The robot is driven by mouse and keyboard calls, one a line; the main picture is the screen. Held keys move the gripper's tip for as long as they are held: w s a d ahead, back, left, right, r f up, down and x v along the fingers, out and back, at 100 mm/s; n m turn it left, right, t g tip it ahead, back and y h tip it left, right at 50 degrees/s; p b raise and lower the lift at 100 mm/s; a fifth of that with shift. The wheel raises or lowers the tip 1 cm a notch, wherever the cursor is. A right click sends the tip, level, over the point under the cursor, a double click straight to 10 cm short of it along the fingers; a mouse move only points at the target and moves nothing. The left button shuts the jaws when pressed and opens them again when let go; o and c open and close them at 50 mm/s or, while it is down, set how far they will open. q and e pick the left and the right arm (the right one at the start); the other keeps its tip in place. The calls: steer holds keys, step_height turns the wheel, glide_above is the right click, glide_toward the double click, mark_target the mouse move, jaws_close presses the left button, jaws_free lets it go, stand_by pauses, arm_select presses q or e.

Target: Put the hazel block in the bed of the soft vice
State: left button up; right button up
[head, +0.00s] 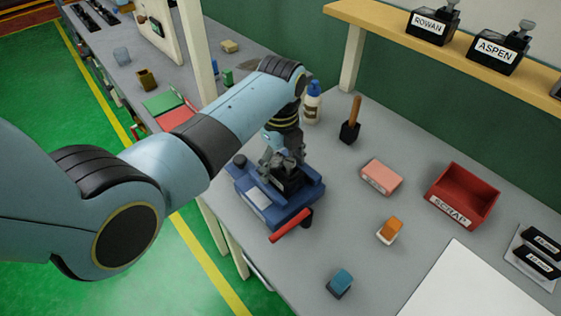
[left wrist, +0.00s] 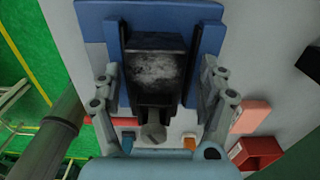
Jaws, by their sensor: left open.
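The blue soft vice (head: 258,207) stands on the grey bench, with a red-handled bar at its front. A black block (head: 290,182) with a grey knob sits in the vice bed, probably the hazel block; its label is not readable. In the left wrist view, the block (left wrist: 155,72) lies between the blue vice (left wrist: 205,12) jaws, with its knob toward the camera. My left gripper (head: 283,162) is just above the block. In the left wrist view its open fingers (left wrist: 160,88) stand apart on either side of the block and knob. My right gripper is not in view.
Blocks labelled ROWAN (head: 432,27) and ASPEN (head: 498,50) stand on a wooden shelf. A red SCRAP bin (head: 463,195), a pink box (head: 381,177), an orange-and-white block (head: 390,230), a teal block (head: 340,283), a mallet (head: 350,130) and a bottle (head: 312,102) surround the vice.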

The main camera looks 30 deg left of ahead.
mark_target(281, 164)
arm_select(q)
steer(key=shift+r, duration=0.2)
step_height(281, 164, up, 12)
steer(key=shift+b, duration=0.45)
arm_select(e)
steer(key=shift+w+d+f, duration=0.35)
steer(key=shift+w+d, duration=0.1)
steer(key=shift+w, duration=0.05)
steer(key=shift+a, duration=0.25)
